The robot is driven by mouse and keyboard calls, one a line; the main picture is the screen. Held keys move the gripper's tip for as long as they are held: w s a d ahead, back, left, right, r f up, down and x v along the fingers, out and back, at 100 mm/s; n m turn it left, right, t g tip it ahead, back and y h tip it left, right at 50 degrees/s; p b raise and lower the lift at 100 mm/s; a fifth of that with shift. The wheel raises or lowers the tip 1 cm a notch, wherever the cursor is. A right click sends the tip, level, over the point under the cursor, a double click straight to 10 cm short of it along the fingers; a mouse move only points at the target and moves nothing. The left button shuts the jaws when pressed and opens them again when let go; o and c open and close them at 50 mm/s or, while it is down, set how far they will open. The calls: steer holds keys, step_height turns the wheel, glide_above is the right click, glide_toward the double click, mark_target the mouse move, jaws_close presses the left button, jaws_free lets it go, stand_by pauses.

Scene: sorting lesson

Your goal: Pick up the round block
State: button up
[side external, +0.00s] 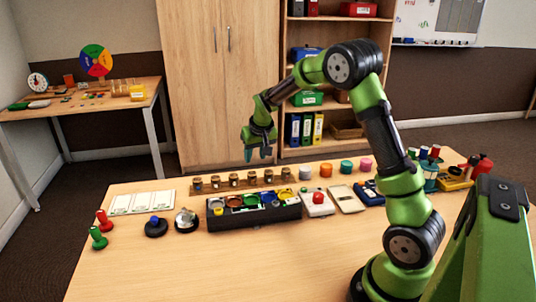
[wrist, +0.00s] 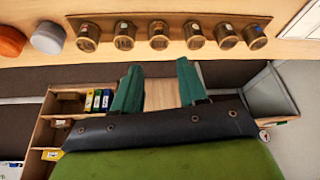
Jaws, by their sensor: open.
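Several round, drum-shaped blocks stand in a row at the back of the table: white (side external: 305,172), orange (side external: 326,170), teal (side external: 346,166) and pink (side external: 365,164). I cannot tell which one is the round block. In the wrist view, the orange one (wrist: 10,42) and the white one (wrist: 47,38) show at the upper left. My gripper (side external: 258,153) hangs in the air with its fingers down, above the back left of the table. In the wrist view its two green fingers (wrist: 158,82) are apart with nothing between them.
Small brown jars (side external: 234,180) stand on a wooden strip below my gripper. In front is a black tray (side external: 260,218) with coloured round wells. A white box with a red button (side external: 318,198) stands beside it. Red and green pegs (side external: 99,238) are at the left; the table's front is clear.

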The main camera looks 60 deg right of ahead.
mark_target(252, 173)
steer(key=x, duration=1.1)
steer(key=shift+s+f, duration=0.1)
steer(key=c, duration=0.6)
step_height(252, 173, up, 10)
steer(key=shift+r, duration=0.1)
steer(key=shift+c, duration=0.3)
